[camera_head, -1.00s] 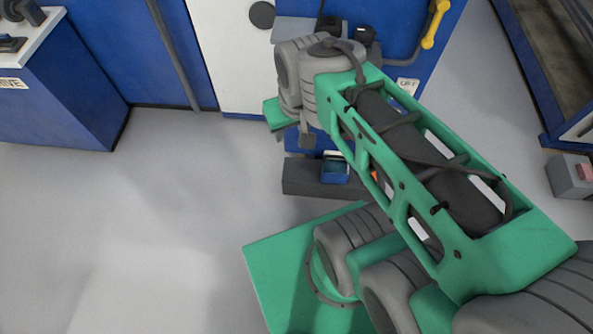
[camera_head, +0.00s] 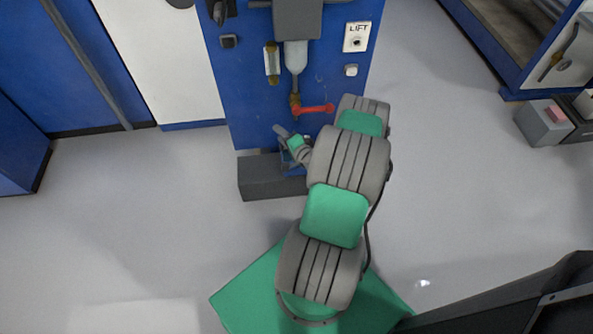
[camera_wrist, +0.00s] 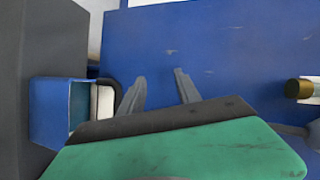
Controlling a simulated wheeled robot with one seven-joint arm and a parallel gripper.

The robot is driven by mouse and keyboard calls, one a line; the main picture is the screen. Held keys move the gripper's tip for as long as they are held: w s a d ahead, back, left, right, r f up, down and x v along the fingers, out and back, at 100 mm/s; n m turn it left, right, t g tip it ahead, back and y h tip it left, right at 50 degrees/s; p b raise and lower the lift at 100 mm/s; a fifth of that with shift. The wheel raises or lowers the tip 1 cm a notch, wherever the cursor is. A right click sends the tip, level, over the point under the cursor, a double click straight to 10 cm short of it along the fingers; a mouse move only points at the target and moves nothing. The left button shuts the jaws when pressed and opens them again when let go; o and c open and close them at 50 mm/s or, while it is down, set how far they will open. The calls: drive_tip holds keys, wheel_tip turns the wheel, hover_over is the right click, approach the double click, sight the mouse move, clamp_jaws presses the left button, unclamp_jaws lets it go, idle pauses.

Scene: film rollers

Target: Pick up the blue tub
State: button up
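The blue tub (camera_wrist: 50,110) is at the left of the wrist view, lying sideways in the picture, with a pale inside or content and a dark curved piece at its open side. It rests against a dark grey ledge. My gripper (camera_wrist: 160,88) is open, its two grey fingers apart with nothing between them. The tub is to the left of the left finger, apart from or just touching it; I cannot tell which. In the head view my gripper (camera_head: 281,135) is low by the ledge, and the tub (camera_head: 287,160) is mostly hidden behind it.
The dark grey ledge (camera_head: 262,180) stands at the foot of a blue panel (camera_head: 250,110). A red valve handle (camera_head: 315,109) and a bottle (camera_head: 296,58) are on the panel above my wrist. A grey box (camera_head: 545,125) is at the right. The floor at left is clear.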

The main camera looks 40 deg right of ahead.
drive_tip(key=s+d+f+m+h+b, duration=0.2)
drive_tip(key=s+d+f+m+h, duration=0.3)
drive_tip(key=f, duration=0.4)
drive_tip(key=shift+m+y, duration=0.3)
drive_tip(key=b+x, duration=0.1)
drive_tip(key=x, duration=0.4)
drive_tip(key=shift+r+b, duration=0.2)
drive_tip(key=shift+b, duration=0.15)
drive_tip(key=shift+w+d, duration=0.2)
drive_tip(key=shift+w, duration=0.15)
drive_tip(key=shift+c, duration=0.6)
clamp_jaws()
drive_tip(key=shift+r, duration=0.1)
